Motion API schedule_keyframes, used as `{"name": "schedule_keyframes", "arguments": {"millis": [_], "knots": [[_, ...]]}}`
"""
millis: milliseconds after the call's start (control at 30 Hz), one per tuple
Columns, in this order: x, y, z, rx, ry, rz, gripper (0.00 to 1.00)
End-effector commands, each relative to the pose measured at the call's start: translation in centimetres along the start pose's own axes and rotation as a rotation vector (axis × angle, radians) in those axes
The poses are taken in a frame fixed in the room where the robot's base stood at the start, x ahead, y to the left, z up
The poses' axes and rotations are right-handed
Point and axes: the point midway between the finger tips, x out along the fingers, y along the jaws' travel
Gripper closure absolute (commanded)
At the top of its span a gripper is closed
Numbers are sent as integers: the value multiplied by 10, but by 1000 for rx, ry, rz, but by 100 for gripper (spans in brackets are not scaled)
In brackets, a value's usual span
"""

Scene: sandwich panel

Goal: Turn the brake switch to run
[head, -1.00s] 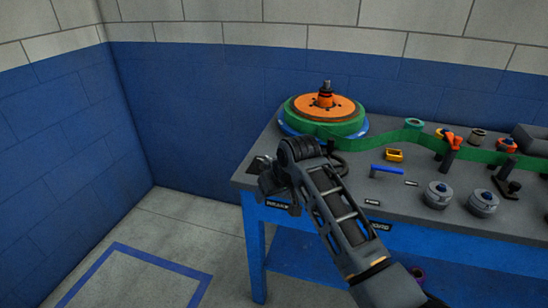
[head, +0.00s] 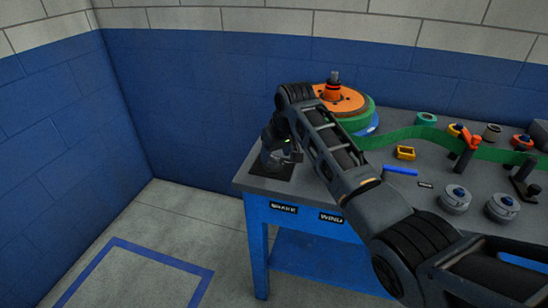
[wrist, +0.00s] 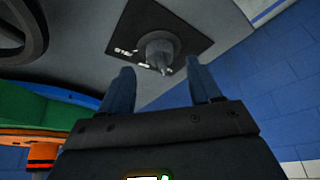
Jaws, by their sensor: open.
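The brake switch (wrist: 158,46) is a grey round knob with a small pointed nub, on a black square plate (wrist: 133,28) with small white marks too blurred to read. In the head view the plate (head: 259,168) lies at the table's left corner, above the BRAKE label (head: 284,208); my gripper and wrist largely hide the knob there. My gripper (wrist: 160,66) is open, its two fingers to either side of the knob's nub in the wrist view, with gaps on both sides. Contact is not visible.
The grey table (head: 400,185) holds an orange and green reel (head: 350,100), a green band (head: 400,135), a blue bar (head: 400,170), a yellow block (head: 405,153) and round grey knobs (head: 456,200). A WIND label (head: 331,218) is on the front edge.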

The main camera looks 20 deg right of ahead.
Motion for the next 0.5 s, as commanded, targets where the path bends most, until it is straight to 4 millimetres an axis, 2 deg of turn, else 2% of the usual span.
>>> {"name": "schedule_keyframes", "arguments": {"millis": [200, 500], "knots": [[27, -1, 0, -1, -1, 0, 37], [38, 0, 0, -1, 2, 0, 37]]}}
